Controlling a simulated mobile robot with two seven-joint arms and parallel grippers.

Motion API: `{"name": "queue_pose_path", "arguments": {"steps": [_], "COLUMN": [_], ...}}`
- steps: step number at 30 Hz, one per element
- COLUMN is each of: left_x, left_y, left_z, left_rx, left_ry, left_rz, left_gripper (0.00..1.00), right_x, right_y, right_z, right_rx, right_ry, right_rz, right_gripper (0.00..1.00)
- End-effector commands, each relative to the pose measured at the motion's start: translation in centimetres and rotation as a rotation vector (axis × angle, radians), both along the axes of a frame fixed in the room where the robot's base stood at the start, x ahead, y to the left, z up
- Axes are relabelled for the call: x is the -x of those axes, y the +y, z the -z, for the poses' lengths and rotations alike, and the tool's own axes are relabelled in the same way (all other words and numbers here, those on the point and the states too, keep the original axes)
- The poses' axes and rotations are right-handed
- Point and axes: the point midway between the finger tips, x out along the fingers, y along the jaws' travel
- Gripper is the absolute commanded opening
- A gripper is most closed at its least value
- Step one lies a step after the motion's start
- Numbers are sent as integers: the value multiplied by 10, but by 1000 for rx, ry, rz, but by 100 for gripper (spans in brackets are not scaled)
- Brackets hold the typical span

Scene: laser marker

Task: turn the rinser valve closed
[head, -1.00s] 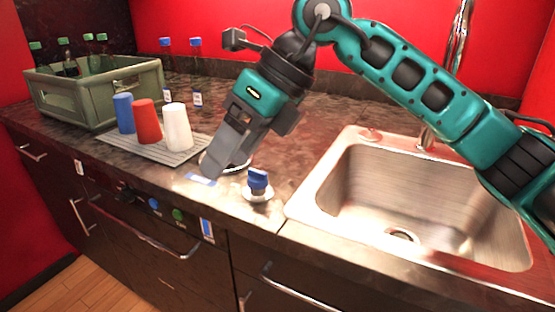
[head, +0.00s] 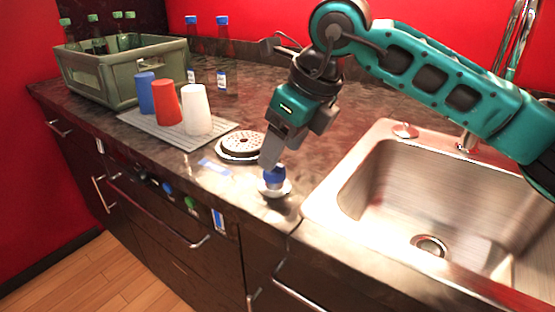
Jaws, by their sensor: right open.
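The rinser valve (head: 275,178) is a small blue knob on a round white base on the counter, left of the sink. The round rinser (head: 240,146), with a perforated metal top, sits just behind and left of it. My right gripper (head: 270,162) points down right at the blue knob, its fingertips at the knob's top and overlapping it in the picture. The fingers are seen nearly edge-on, open; I cannot tell whether they touch the knob or straddle it. My left gripper is not in view.
A steel sink (head: 330,212) with a faucet lies to the right. Blue, red and white cups (head: 197,110) stand on a grey drain mat (head: 150,124). A green crate (head: 120,76) with bottles stands at the back left, with two blue-capped bottles (head: 222,55) beside it.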

Motion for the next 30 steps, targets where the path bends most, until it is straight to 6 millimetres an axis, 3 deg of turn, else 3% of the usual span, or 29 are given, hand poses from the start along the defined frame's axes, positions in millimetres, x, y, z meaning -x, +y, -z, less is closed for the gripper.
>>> {"name": "queue_pose_path", "arguments": {"steps": [6,18,30], "left_x": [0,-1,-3], "left_y": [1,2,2], "left_z": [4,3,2], "left_rx": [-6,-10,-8], "left_ry": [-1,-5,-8], "left_rz": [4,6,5], "left_gripper": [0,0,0], "right_x": [-6,-8,-8], "right_y": [9,11,10], "right_z": [26,31,31], "right_rx": [-1,-1,-1], "right_ry": [1,0,0], "right_rz": [-1,-1,0], "right_gripper": [64,63,24]}}
